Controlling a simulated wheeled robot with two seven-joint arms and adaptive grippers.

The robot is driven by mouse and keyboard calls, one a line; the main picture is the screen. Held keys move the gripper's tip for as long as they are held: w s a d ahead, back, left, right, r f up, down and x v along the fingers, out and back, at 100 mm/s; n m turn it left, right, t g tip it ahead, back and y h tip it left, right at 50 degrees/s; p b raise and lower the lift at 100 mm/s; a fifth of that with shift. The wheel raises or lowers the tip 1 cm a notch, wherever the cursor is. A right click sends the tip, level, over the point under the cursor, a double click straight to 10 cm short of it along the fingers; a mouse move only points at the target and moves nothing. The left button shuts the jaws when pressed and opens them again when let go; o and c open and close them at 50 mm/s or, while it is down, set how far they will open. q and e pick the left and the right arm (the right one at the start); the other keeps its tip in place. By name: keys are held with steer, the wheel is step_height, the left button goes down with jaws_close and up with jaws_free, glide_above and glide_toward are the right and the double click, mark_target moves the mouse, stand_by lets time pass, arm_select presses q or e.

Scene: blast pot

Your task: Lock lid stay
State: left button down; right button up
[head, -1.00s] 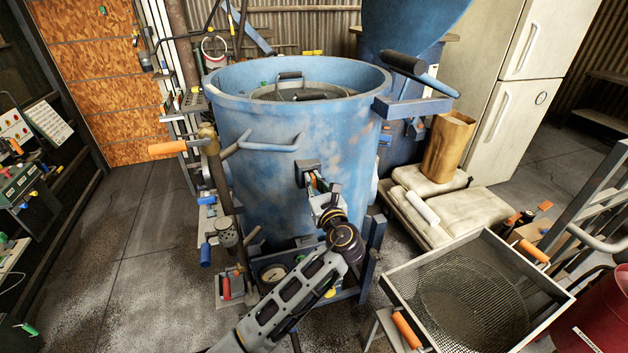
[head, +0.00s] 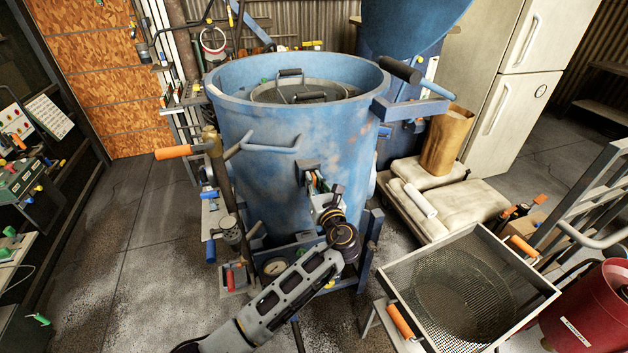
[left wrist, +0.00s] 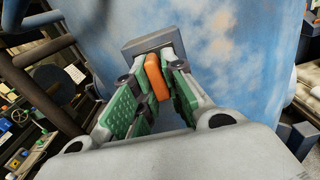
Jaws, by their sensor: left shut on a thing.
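The large blue pot (head: 265,130) stands upright in the middle of the head view, with its top open. A grey bracket (head: 307,167) juts from its front wall and also shows in the left wrist view (left wrist: 150,44). My left gripper (head: 316,184) is at this bracket. In the left wrist view, its green-padded fingers (left wrist: 154,82) are shut on a small orange tab (left wrist: 155,76) just below the bracket. I cannot tell for sure whether this tab is the lid stay. My right gripper is not in view.
An orange-handled lever (head: 173,152) sticks out left of the pot. A black-gripped handle (head: 400,69) stands at its right rim. A mesh sieve tray (head: 385,275), pale sacks (head: 455,212) and a red drum (head: 590,315) are to the right. The floor (head: 120,240) at left is clear.

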arm_select(q)
steer(key=c, duration=1.5)
jaws_free()
steer(key=shift+s, duration=0.1)
steer(key=shift+v, duration=5.95)
steer(key=shift+a, duration=0.1)
